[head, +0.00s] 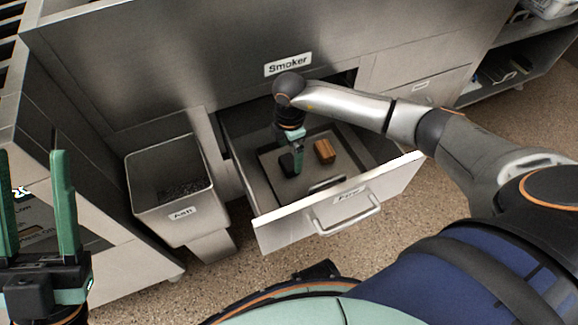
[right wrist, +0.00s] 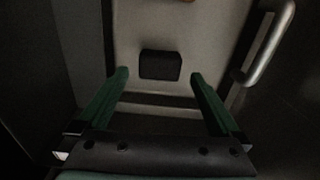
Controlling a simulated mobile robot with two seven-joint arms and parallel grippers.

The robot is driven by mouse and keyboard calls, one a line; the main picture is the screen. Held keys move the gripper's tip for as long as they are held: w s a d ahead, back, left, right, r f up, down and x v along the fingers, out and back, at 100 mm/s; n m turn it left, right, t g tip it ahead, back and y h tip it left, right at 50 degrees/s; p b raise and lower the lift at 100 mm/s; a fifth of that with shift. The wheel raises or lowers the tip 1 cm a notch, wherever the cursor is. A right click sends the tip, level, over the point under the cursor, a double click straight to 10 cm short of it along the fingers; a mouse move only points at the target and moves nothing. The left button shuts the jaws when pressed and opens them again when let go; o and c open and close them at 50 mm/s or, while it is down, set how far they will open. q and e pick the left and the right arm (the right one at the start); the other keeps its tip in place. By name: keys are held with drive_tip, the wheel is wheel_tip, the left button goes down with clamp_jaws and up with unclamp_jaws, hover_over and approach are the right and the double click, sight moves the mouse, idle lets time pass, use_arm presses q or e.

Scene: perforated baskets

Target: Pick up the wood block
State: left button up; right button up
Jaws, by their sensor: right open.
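The wood block (head: 325,151), small and brown, lies in the open drawer (head: 270,220) below the "Smoker" label. My right gripper (head: 297,166) reaches down into the drawer, to the left of the wood block in the head view. In the right wrist view its two green fingers (right wrist: 160,75) are apart with nothing gripped. A small black block (right wrist: 160,65) lies ahead, between the finger lines. A sliver of brown at the top edge of that view may be the wood block (right wrist: 187,1). My left gripper (head: 34,158) is open and empty at the far left.
The drawer's front panel with its outer handle (head: 348,217) and side walls surround the right gripper. A metal bar handle (right wrist: 268,45) shows at the right in the right wrist view. A metal bin (head: 170,210) with dark contents stands left of the drawer.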

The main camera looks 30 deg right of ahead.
sight(289, 162)
wheel_tip(289, 162, down, 4)
drive_tip(key=shift+f+b, duration=0.1)
drive_tip(key=shift+b, duration=1)
drive_tip(key=shift+a+f, duration=0.1)
drive_tip(key=shift+f, duration=0.35)
drive_tip(key=shift+r, duration=0.1)
drive_tip(key=c, duration=1.3)
drive_tip(key=shift+o, duration=0.2)
